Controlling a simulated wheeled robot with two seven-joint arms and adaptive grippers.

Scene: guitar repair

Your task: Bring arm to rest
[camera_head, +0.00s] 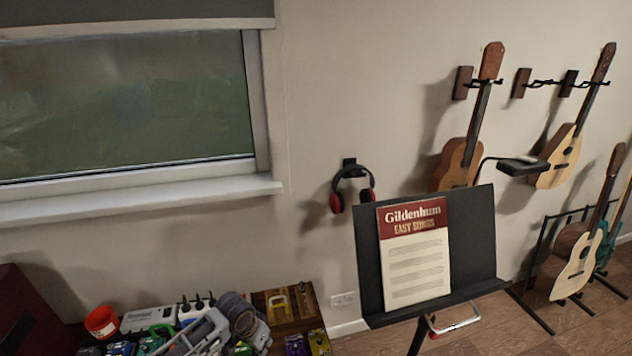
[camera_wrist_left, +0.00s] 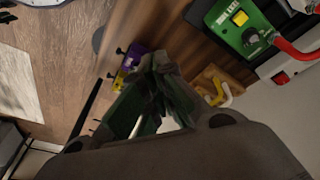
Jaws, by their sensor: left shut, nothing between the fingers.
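My left gripper (camera_head: 250,335) shows at the bottom of the head view, over the cluttered workbench at the lower left. In the left wrist view my left gripper (camera_wrist_left: 158,65) has its dark fingers together, with nothing visible held between them. A purple pedal (camera_wrist_left: 131,63) lies beyond and just left of the fingers in that view. My right gripper is in neither view.
A green pedal (camera_wrist_left: 240,27) shows in the wrist view. A music stand (camera_head: 470,250) bears a songbook (camera_head: 413,265). Headphones (camera_head: 337,203) and guitars (camera_head: 560,155) hang on the wall.

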